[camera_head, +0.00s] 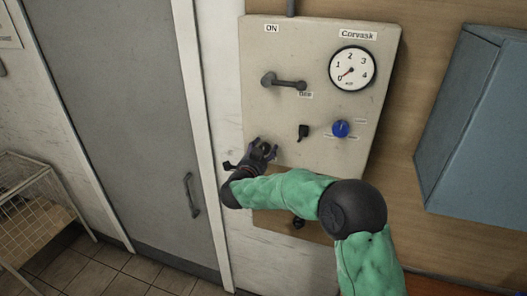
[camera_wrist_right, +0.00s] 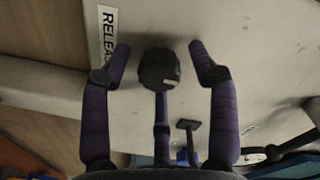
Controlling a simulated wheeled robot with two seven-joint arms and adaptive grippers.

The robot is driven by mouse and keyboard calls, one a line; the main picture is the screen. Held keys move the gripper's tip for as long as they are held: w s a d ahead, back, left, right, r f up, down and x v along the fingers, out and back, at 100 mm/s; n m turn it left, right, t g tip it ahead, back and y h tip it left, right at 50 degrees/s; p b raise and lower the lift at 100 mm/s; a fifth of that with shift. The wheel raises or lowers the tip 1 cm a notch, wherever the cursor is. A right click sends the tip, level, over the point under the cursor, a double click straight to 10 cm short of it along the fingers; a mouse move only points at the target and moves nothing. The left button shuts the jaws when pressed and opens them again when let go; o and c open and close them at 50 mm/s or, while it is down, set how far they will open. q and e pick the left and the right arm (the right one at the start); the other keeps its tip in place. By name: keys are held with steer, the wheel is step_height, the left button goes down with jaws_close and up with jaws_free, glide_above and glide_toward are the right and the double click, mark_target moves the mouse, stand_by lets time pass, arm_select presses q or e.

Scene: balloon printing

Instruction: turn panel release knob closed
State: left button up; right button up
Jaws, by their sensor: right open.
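The panel (camera_head: 290,50) is a pale beige control board on the wall. A dark round knob (camera_wrist_right: 158,70) with a ridged edge shows in the right wrist view, beside a label reading "RELEA" (camera_wrist_right: 107,35), the rest of which is cut off. My right gripper (camera_wrist_right: 158,55) is open, its purple fingers to either side of the knob with gaps left and right. In the head view the right gripper (camera_head: 264,149) is at the panel's lower left and partly covers the knob and label. My left gripper is not in view.
The panel bears a grey lever (camera_head: 285,82), a gauge (camera_head: 352,69) reading near 0, a black switch (camera_head: 303,131) and a blue knob (camera_head: 340,129). A blue-grey box (camera_head: 470,125) is at right. A grey door (camera_head: 115,110) and wire basket (camera_head: 35,215) are at left.

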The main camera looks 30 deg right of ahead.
steer(key=shift+a, duration=0.1)
steer(key=v, duration=1.1)
steer(key=shift+s+a, duration=0.25)
steer(key=shift+s, duration=0.15)
